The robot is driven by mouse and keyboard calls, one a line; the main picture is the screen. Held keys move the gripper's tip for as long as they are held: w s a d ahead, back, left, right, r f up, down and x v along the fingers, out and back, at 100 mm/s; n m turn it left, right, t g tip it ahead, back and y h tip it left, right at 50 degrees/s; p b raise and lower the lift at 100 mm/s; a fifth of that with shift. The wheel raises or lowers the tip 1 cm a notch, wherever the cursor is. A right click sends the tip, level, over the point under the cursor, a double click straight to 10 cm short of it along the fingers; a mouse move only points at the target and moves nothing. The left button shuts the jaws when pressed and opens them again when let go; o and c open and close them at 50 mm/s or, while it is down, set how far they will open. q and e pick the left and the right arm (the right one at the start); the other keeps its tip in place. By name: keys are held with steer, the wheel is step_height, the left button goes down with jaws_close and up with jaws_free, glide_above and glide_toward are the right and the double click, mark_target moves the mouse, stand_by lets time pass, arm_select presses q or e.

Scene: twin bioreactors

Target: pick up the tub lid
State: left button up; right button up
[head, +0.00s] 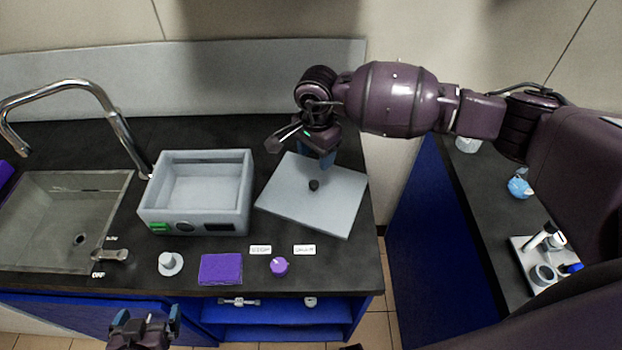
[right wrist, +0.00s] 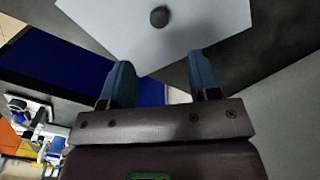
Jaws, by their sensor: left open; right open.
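The tub lid (head: 325,212) is a flat grey plate with a small dark knob (head: 314,185) in its middle. It lies on the dark counter, right of the grey tub. In the right wrist view the lid (right wrist: 205,22) and its knob (right wrist: 159,17) show beyond the fingertips. My right gripper (head: 328,158) is over the far part of the lid, close to the knob. In the right wrist view its two blue fingers (right wrist: 161,75) are apart with nothing between them. My left gripper (head: 146,318) is open and empty, low in front of the counter.
The open grey tub (head: 246,208) stands beside the lid. A sink (head: 30,230) with a tap is at the left. A purple sponge-like block (head: 220,268), a white knobbed piece (head: 170,264) and a purple knob (head: 279,266) line the front edge. Another counter (head: 480,205) stands at the right.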

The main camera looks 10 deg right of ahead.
glide_above(314, 183)
steer(key=f, duration=0.4)
steer(key=shift+s+d+f, duration=0.1)
steer(key=shift+d+f, duration=0.1)
steer(key=shift+f, duration=0.05)
steer(key=shift+a+f+p, duration=0.2)
steer(key=shift+f+p, duration=0.5)
steer(key=shift+f, duration=2.15)
jaws_close()
